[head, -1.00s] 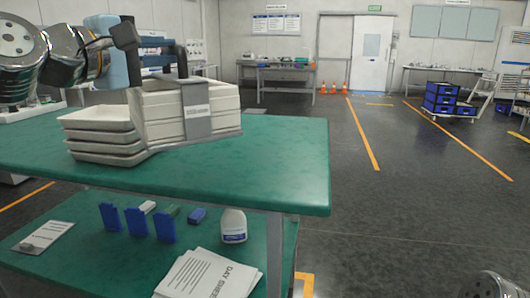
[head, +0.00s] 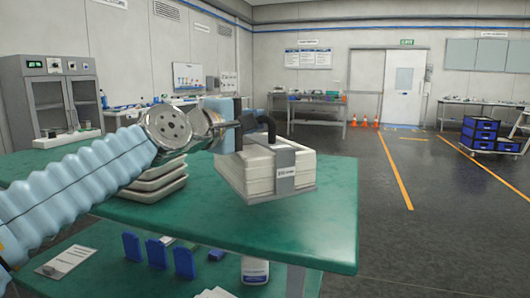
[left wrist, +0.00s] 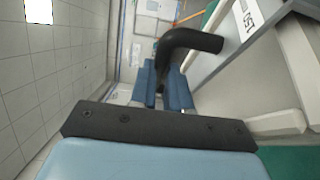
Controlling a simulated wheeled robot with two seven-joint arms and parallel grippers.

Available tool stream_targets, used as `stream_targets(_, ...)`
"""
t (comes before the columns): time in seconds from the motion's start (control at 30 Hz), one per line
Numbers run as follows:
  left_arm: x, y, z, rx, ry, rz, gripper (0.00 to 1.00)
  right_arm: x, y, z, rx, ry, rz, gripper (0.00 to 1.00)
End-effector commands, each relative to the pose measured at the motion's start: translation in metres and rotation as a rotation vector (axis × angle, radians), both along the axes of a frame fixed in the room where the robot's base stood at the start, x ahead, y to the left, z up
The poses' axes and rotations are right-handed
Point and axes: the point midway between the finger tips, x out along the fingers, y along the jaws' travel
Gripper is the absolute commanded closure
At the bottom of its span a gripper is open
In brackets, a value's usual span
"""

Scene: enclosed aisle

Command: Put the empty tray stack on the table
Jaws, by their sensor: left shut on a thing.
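The strapped cream tray stack (head: 245,171) has a grey band with a white label and a black curved handle (head: 267,126) on top. My left gripper (head: 247,124) is at that handle, shut on it. The left wrist view shows the blue fingers (left wrist: 165,85) at the handle (left wrist: 190,42), with the stack to their right. The stack is over the green table (head: 310,222), near its right part. Whether its underside touches the top or hangs just above, I cannot tell. My right gripper is not in view.
Loose cream trays (head: 155,185) sit on the table just left of the stack, partly hidden by my left arm. The tabletop is bare in front and to the right. A lower shelf holds blue holders (head: 157,252) and a white bottle (head: 255,269).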

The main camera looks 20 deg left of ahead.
Motion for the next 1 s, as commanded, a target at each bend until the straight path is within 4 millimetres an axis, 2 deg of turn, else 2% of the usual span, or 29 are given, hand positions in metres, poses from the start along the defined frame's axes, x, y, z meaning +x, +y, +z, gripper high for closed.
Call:
stream_targets(0.1,0.009,-0.006,-0.013,-0.001,-0.004,-0.001,1.00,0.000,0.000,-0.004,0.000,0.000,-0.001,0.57)
stream_targets(0.37,0.016,-0.011,-0.022,-0.001,-0.005,0.000,1.00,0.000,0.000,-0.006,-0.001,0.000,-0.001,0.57)
stream_targets(0.57,0.027,-0.018,-0.039,-0.001,-0.003,-0.001,1.00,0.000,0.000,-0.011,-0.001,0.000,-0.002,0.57)
stream_targets(0.8,0.028,-0.019,-0.068,-0.001,-0.006,0.000,1.00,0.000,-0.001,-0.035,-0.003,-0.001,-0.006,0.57)
stream_targets(1.0,0.028,-0.018,-0.068,-0.001,-0.006,0.000,1.00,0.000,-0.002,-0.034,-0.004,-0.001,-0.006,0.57)
